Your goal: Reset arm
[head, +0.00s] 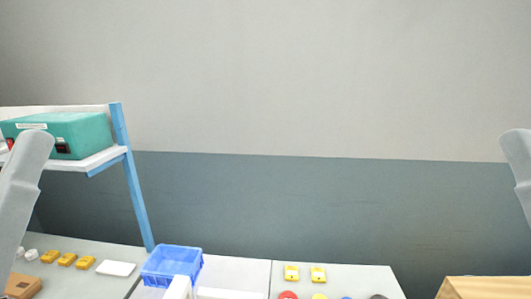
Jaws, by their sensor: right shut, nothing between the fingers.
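My left arm (22,190) shows as a similar pale grey link at the left edge, in front of the shelf. The left gripper's fingers are out of the picture.
A teal box (75,135) sits on a blue-framed shelf (136,195) at left. Below are yellow parts (67,259), a white plate (116,268), a blue crate (172,264), two yellow pieces (318,274) and a wooden box (488,287). The space above the bench's middle is clear.

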